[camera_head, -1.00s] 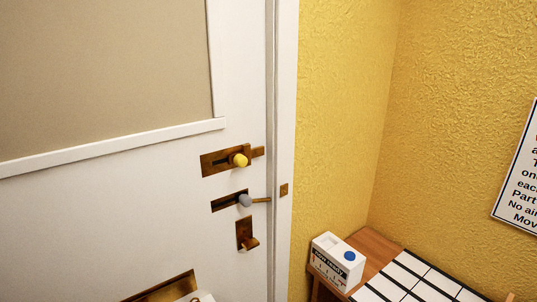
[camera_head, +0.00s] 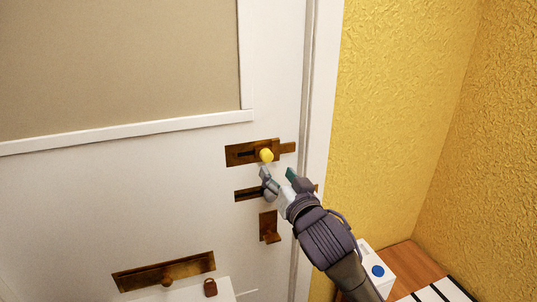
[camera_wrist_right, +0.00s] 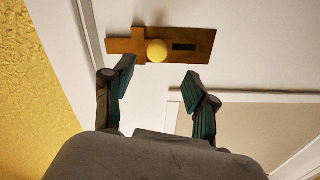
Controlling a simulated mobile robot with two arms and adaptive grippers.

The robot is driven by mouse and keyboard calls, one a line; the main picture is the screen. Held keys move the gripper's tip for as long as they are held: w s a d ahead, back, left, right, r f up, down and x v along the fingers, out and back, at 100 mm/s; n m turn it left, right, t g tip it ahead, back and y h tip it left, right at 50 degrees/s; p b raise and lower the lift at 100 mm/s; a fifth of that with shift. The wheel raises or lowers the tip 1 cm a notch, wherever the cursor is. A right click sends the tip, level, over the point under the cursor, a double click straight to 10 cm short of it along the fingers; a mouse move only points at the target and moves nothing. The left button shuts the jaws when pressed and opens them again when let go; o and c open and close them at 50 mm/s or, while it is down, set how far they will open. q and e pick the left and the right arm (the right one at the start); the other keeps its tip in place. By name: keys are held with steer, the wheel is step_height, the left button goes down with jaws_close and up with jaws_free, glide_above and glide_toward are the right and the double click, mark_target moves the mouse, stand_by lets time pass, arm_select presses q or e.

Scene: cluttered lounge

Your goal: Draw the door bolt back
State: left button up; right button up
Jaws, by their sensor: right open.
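A brass door bolt (camera_head: 235,156) with a dark slot and a round yellow knob (camera_head: 266,155) is on the white door (camera_head: 130,200). The knob is at the right end of the slot, and a brass piece extends right toward the door edge. The bolt plate (camera_wrist_right: 201,44) also shows in the right wrist view, turned around, with the yellow knob (camera_wrist_right: 157,50) ahead of the fingers. My right gripper (camera_head: 278,175) is open and empty, just below the knob, with its fingertips (camera_wrist_right: 158,80) spread either side of it in the wrist view. My left gripper is not seen.
A second brass slot plate (camera_head: 247,195) sits below, partly hidden by my gripper. A small brass fitting (camera_head: 268,224) is under it. A larger brass plate (camera_head: 130,279) and a white box (camera_head: 226,291) are low left. The yellow wall (camera_head: 390,120) is right, above a wooden table (camera_head: 407,256).

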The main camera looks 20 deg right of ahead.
mark_target(268, 159)
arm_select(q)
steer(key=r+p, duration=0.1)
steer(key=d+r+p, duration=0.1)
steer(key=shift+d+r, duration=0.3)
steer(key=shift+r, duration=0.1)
arm_select(e)
steer(key=w, duration=0.8)
steer(key=shift+w+d, duration=0.1)
steer(key=shift+w, duration=0.05)
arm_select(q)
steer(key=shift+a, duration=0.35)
arm_select(e)
jaws_close()
